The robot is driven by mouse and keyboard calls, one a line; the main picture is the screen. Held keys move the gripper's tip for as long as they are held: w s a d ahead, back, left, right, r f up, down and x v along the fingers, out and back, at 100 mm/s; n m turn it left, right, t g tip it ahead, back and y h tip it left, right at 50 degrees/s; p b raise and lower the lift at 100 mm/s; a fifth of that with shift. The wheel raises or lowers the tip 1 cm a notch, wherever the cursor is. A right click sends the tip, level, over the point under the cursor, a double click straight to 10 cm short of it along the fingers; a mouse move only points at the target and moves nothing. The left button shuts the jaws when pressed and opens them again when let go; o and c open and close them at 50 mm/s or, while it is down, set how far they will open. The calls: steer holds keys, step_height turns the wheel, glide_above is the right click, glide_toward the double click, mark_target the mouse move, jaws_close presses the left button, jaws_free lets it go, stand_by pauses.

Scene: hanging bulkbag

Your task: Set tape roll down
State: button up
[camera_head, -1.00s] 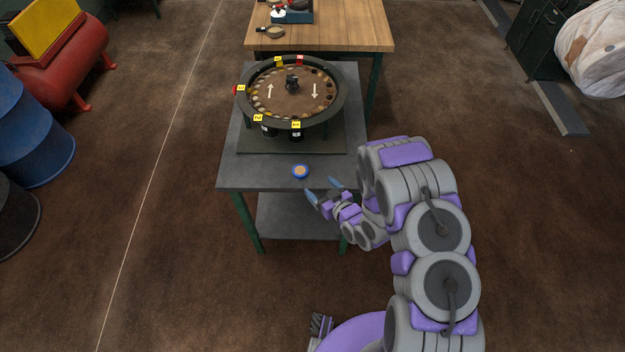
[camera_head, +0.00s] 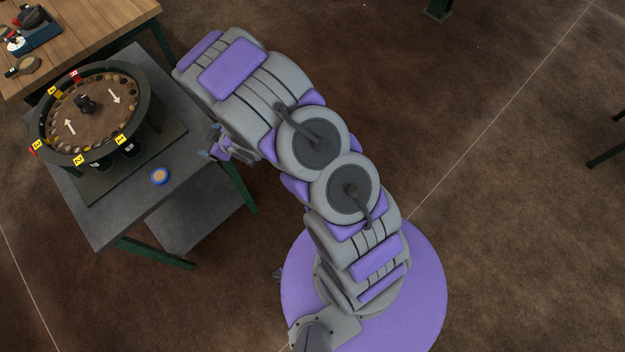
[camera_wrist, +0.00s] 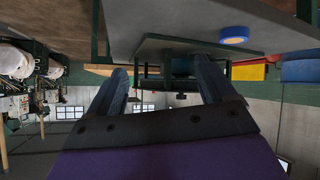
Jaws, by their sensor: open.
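The tape roll (camera_head: 160,176) is a small blue ring with a tan centre. It lies flat on the grey table (camera_head: 120,222) near the front edge, in front of the round dark turntable (camera_head: 148,108). It also shows in the wrist view (camera_wrist: 234,36), at the upper right on the table top. My gripper (camera_head: 208,152) is to the right of the roll, apart from it, near the table's right edge and partly hidden by my arm. In the wrist view my gripper (camera_wrist: 160,88) has its two fingers spread with nothing between them.
The turntable holds several small pieces and has yellow and red number tags around its rim. A wooden table (camera_head: 95,25) stands behind. The grey table has a lower shelf (camera_head: 190,220). The floor on the right is largely clear.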

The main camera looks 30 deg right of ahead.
steer(key=s+d+r+m+g+h, duration=0.1)
steer(key=d+r+m+h, duration=0.1)
steer(key=d+r+h, duration=0.55)
steer(key=s+d+r+m+g, duration=0.2)
steer(key=s+d+r+g, duration=0.1)
steer(key=s+r, duration=0.5)
steer(key=s+d+r+m+g, duration=0.3)
steer(key=s+d+r, duration=0.3)
steer(key=s, duration=0.8)
step_height(320, 180, up, 3)
steer(key=shift+d+f+m+g, duration=0.1)
steer(key=shift+d+m+g, duration=0.1)
steer(key=shift+m+g, duration=0.1)
steer(key=shift+o, duration=0.3)
steer(key=s+a+r+g+y, duration=0.1)
steer(key=s+r, duration=0.1)
steer(key=s, duration=0.6)
steer(key=s+a+r+m+g+y, duration=0.1)
steer(key=s+a+r+g, duration=0.1)
steer(key=s, duration=0.6)
steer(key=shift+s+r, duration=0.35)
steer(key=shift+r, duration=0.4)
